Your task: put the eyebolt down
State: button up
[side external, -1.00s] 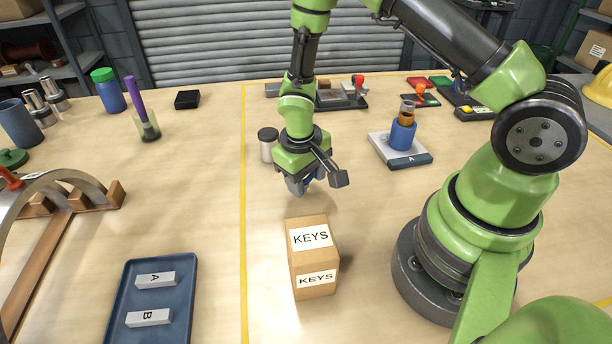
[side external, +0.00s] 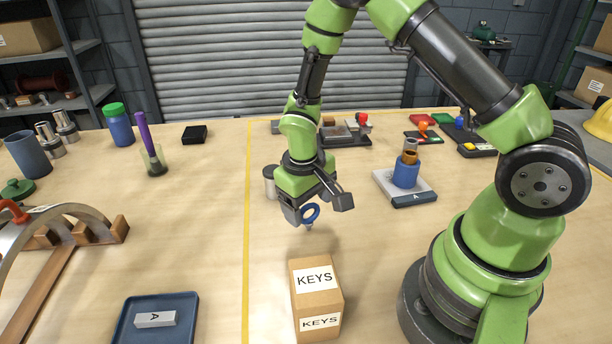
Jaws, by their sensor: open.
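The eyebolt shows as a blue ring (side external: 310,214) with a short grey shank below it. It is upright at the underside of my gripper (side external: 306,212), behind the KEYS box. My gripper points down with its jaws open, and the ring is between or right beside them. The gripper's body partly hides the ring's left side. I cannot tell whether the shank's tip touches the table.
The cardboard KEYS box (side external: 317,298) stands in front of the gripper. A grey cylinder (side external: 270,182) is close behind it at left. A blue holder (side external: 405,172) on a plate is at right. A blue tray (side external: 188,310) is front left. Bare table lies left of the gripper.

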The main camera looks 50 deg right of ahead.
jog(key=s+a+r+m+t+y, duration=0.1)
jog(key=s+r+t, duration=0.15)
jog(key=r, duration=0.75)
jog(key=s+a+r+t+y, duration=0.1)
jog(key=s+r, duration=0.2)
jog(key=r, duration=0.8)
jog(key=s+a+r+m+t+y, duration=0.1)
jog(key=s+r+t, duration=0.3)
jog(key=s, duration=0.4)
jog(key=shift+s+a+r, duration=0.4)
jog(key=shift+a+r, duration=0.05)
jog(key=shift+r, duration=0.1)
